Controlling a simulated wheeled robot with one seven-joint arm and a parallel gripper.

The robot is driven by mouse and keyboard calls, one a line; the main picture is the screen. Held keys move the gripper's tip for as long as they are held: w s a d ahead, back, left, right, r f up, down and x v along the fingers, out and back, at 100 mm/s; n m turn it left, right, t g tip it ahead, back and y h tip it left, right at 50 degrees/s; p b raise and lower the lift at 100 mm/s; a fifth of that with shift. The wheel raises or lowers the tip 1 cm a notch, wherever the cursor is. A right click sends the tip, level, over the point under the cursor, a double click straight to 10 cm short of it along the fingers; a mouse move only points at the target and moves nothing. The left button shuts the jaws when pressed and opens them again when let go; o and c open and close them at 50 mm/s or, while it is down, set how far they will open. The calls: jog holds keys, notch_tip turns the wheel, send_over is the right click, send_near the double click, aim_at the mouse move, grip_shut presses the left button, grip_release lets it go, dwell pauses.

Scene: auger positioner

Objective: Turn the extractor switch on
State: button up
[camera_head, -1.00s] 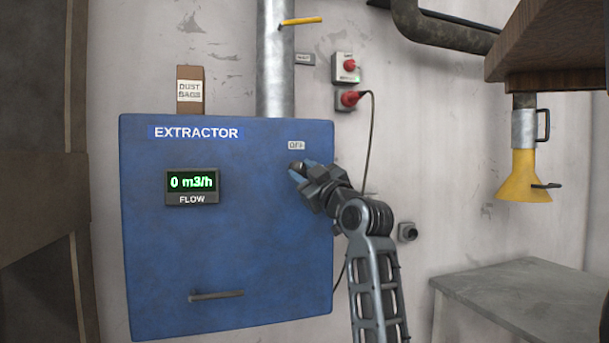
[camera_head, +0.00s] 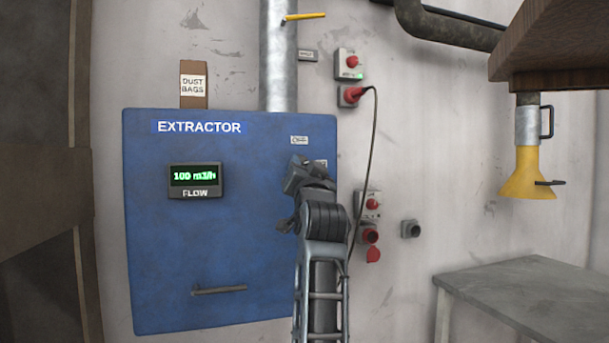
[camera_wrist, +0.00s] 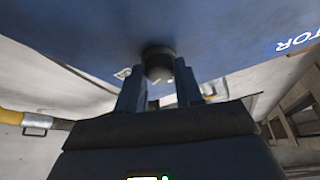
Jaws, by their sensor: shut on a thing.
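The blue extractor cabinet (camera_head: 210,255) hangs on the wall with its name at the top. Its flow display (camera_head: 195,180) reads 100 m3/h in green. My gripper (camera_head: 301,165) is at the cabinet's upper right, and my wrist hides the switch in the head view. In the wrist view, a dark round switch knob (camera_wrist: 158,62) stands out from the blue panel. My two fingers (camera_wrist: 158,82) are shut on it, one on each side. A small white label (camera_head: 299,140) sits above my gripper, and another (camera_head: 320,163) is partly hidden to its right.
A dust bags box (camera_head: 193,90) sits on top of the cabinet, beside a metal duct (camera_head: 277,60). Red-plugged sockets (camera_head: 350,96) and a hanging cable are on the wall to the right. A grey table (camera_head: 520,290) and a yellow funnel hood (camera_head: 525,175) are further right.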

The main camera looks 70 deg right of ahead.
jog(key=shift+w+a+m+g+h+b, duration=0.15)
jog(key=shift+m+g+b, duration=0.65)
jog(key=shift+m, duration=0.8)
jog(key=shift+m+g+h+b, duration=0.15)
jog(key=shift+m+g+b, duration=0.6)
jog(key=shift+m, duration=0.85)
jog(key=shift+r, duration=0.1)
jog(key=o, duration=1)
jog(key=shift+o, duration=0.2)
jog(key=b+v, duration=0.1)
jog(key=v, duration=0.6)
jog(key=shift+a+b, duration=0.3)
jog(key=shift+b, duration=0.05)
